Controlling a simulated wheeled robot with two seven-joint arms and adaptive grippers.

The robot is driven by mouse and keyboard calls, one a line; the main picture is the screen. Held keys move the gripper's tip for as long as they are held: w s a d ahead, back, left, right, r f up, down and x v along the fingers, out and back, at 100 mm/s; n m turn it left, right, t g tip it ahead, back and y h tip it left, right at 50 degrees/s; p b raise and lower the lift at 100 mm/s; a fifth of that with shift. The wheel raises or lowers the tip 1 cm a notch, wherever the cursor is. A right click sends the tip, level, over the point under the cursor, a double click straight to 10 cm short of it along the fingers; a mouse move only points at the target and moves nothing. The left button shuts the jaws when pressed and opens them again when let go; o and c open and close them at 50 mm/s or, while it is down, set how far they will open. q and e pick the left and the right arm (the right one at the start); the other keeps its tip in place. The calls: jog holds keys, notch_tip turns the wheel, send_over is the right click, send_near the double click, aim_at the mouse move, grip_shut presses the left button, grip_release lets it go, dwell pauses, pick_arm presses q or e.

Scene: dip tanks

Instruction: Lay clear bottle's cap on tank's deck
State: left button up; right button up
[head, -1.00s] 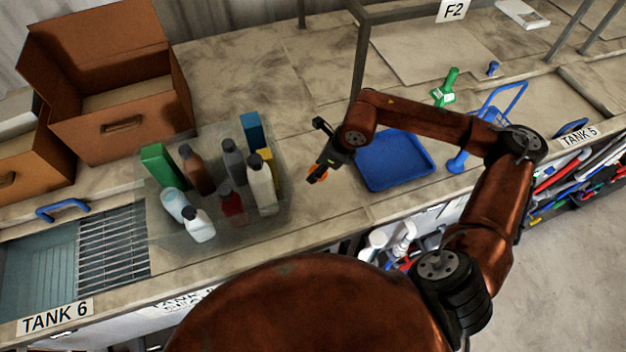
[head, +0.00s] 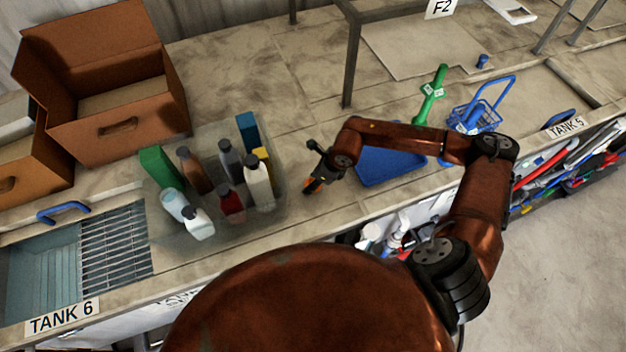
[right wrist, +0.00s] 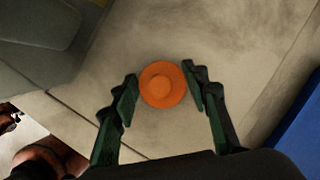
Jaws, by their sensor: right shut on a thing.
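My right gripper (head: 314,180) is over the bare deck (head: 300,222), between the clear bin of bottles and the blue tray. It is shut on a round orange cap (right wrist: 162,85), which sits between the two dark green fingertips in the right wrist view. The cap is low over the deck; I cannot tell whether it touches. A pale, see-through bottle (head: 174,204) stands at the front left of the bin, with no cap visible on it. My left gripper is not in view.
The clear bin (head: 277,222) holds several bottles left of my gripper. The blue tray (head: 372,178), partly behind my arm, lies to the right. A green tool (head: 431,93) and a blue basket (head: 474,117) are further right. Brown boxes (head: 122,127) stand at the back left.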

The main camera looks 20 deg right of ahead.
jog(key=shift+f, duration=0.1)
jog(key=o, duration=0.8)
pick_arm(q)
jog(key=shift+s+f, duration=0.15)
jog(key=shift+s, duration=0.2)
pick_arm(e)
jog(key=shift+d+r, duration=0.15)
jog(key=shift+r, duration=0.3)
pick_arm(q)
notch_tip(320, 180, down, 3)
jog(key=b, duration=0.3)
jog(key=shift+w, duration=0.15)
pick_arm(e)
jog(key=v, duration=1.1)
jog(key=shift+s+r, duration=0.15)
jog(key=shift+s, duration=0.05)
